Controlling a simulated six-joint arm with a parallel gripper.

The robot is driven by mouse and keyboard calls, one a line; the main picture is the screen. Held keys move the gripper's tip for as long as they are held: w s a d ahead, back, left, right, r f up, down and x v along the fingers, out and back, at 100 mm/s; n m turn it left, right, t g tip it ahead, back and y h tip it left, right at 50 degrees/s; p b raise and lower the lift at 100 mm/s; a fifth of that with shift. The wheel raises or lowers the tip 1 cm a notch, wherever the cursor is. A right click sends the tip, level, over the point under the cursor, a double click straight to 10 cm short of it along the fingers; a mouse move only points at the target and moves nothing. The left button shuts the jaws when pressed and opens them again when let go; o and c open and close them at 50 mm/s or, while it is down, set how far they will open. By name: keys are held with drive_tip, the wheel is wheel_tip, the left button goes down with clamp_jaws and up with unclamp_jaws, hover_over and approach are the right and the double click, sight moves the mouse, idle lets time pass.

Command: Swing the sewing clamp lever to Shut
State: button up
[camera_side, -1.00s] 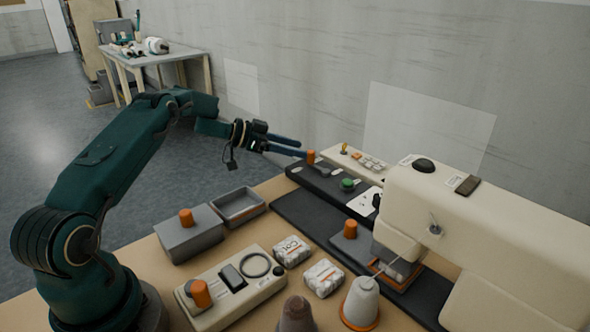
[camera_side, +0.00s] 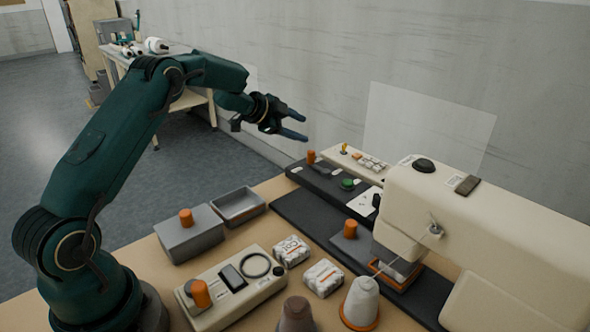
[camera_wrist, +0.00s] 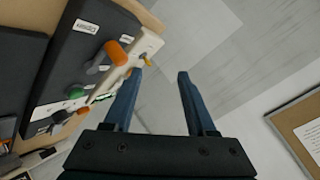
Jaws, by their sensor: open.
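The lever with an orange grip (camera_side: 311,157) stands at the left end of a dark control panel (camera_side: 328,184) behind the sewing machine. In the wrist view the orange grip (camera_wrist: 117,53) sits on a grey arm, left of my fingers, beside a small white label whose text I cannot read reliably. My gripper (camera_side: 302,127) is open and empty, above the lever end of the panel and apart from it. In the wrist view my gripper (camera_wrist: 159,74) has its two blue fingers spread, with only wall between them.
A green button (camera_side: 347,184) sits on the same panel. A cream strip with small buttons (camera_side: 368,160) lies behind it. The cream sewing machine (camera_side: 480,220) stands at the right. A grey box with an orange knob (camera_side: 190,236) and an open tray (camera_side: 238,207) are in front.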

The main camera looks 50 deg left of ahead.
sight(310, 157)
drive_tip(key=shift+d+f+m+y, duration=0.1)
drive_tip(key=shift+f+m+y, duration=0.55)
drive_tip(key=shift+m, duration=0.45)
drive_tip(key=shift+s+f+m+y, duration=0.2)
drive_tip(key=shift+m+y, duration=0.55)
drive_tip(key=shift+m, duration=0.25)
drive_tip(key=m+y, duration=0.1)
drive_tip(key=m, duration=0.1)
drive_tip(key=shift+s+r+m+y, duration=0.1)
drive_tip(key=shift+m+y, duration=0.2)
drive_tip(key=s+d+r+m+t+y, duration=0.2)
drive_tip(key=d+r+m+t+y, duration=0.35)
drive_tip(key=m, duration=0.85)
drive_tip(key=shift+g+h, duration=0.35)
drive_tip(key=shift+h, duration=0.5)
drive_tip(key=f, duration=1.1)
drive_tip(key=shift+s+a+f, duration=0.1)
drive_tip(key=shift+s, duration=0.1)
drive_tip(key=shift+w+a+f, duration=0.1)
drive_tip(key=shift+w+a, duration=0.05)
drive_tip(key=shift+w, duration=0.15)
drive_tip(key=shift+x, duration=2.25)
